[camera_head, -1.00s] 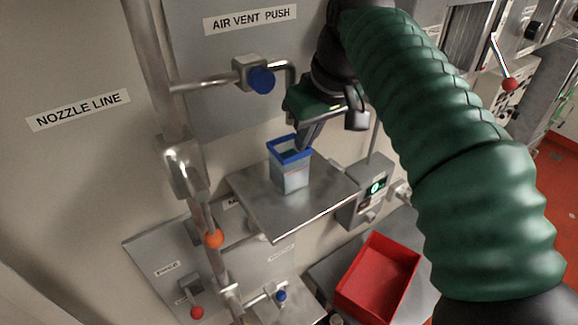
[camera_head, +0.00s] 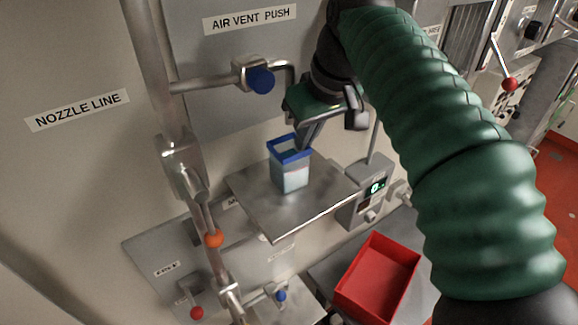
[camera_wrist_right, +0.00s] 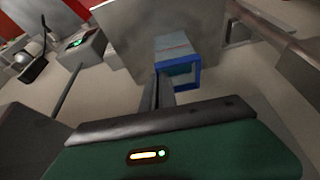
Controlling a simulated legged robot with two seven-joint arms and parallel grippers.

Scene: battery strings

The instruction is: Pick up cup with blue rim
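The cup with blue rim (camera_head: 291,177) is a small, pale, square-sided container, upright at the metal plate (camera_head: 262,215). I cannot tell whether its bottom touches the plate. My right gripper (camera_head: 303,143) comes down from above at the cup's back right rim. In the right wrist view the cup (camera_wrist_right: 174,43) is just beyond the fingers (camera_wrist_right: 158,88). The fingers are close together at the cup's rim and look shut on its wall. The contact is partly hidden. My left gripper is not in view.
A device with a green display (camera_head: 376,188) stands at the plate's right edge. A red bin (camera_head: 377,280) is below right. A pipe with a blue knob (camera_head: 261,80) is above left of the cup. A vertical pipe (camera_head: 152,70) runs left of the plate.

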